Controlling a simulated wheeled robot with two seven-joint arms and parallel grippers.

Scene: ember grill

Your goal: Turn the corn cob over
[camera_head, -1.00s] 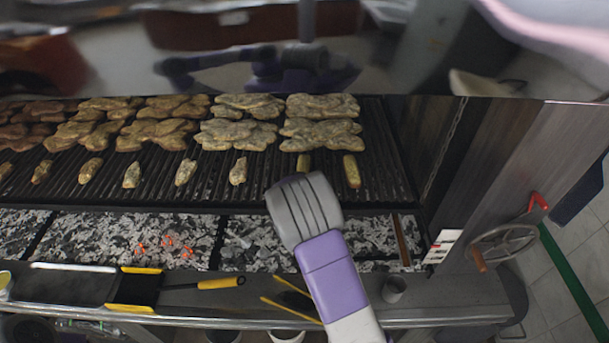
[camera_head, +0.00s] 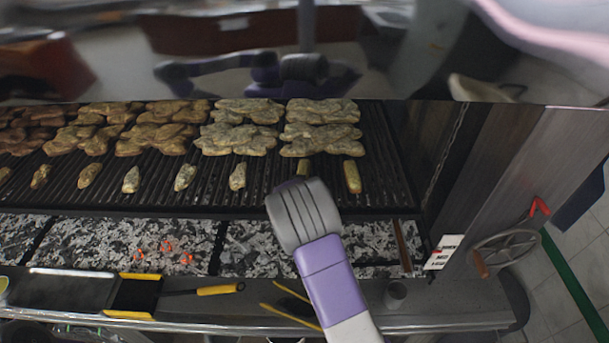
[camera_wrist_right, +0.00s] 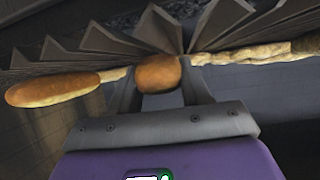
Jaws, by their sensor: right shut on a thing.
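My right gripper (camera_head: 298,183) reaches over the front part of the grill grate, seen from behind in the head view. A short yellow-brown piece, the corn cob (camera_head: 303,167), shows just beyond its tip, mostly hidden by the gripper. In the right wrist view, my right gripper (camera_wrist_right: 160,85) is shut on the cob, whose rounded brown end (camera_wrist_right: 158,73) sits between the two fingers, close against the grate bars. Its underside is hidden. A second yellow elongated piece (camera_head: 352,176) lies to the right, apart from the gripper. My left gripper is out of view.
Flattened browned pieces (camera_head: 235,138) cover the back of the grate (camera_head: 265,190). Several small elongated pieces line its front. Glowing coals (camera_head: 168,247) lie below. A yellow-handled tool (camera_head: 220,287) and a small metal cup (camera_head: 396,293) are on the front ledge. A crank wheel (camera_head: 505,245) stands right.

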